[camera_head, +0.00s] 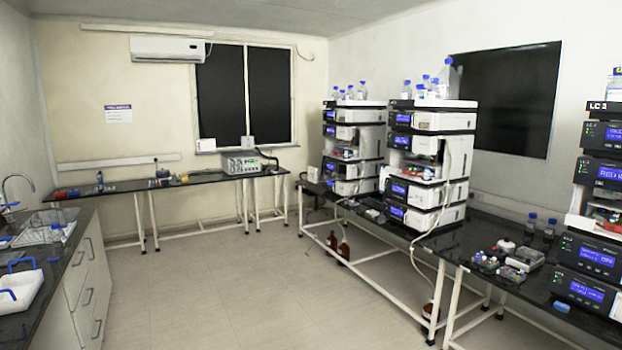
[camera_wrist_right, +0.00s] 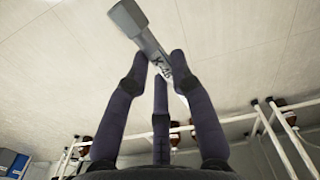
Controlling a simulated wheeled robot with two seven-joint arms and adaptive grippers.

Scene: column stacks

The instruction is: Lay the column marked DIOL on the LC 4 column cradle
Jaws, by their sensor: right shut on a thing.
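My right gripper (camera_wrist_right: 165,66) shows in the right wrist view, its dark fingers closed around a grey column (camera_wrist_right: 138,27). The column is held in the air above the pale floor and points toward the top left. A white label with dark letters shows between the fingertips, but the fingers partly cover it and I cannot read it as DIOL. Neither gripper shows in the head view. No stack there can be read as LC 4, and I cannot make out a column cradle.
Instrument stacks (camera_head: 432,122) and (camera_head: 353,114) stand on the dark right bench (camera_head: 447,243). The middle floor (camera_head: 240,300) is clear.

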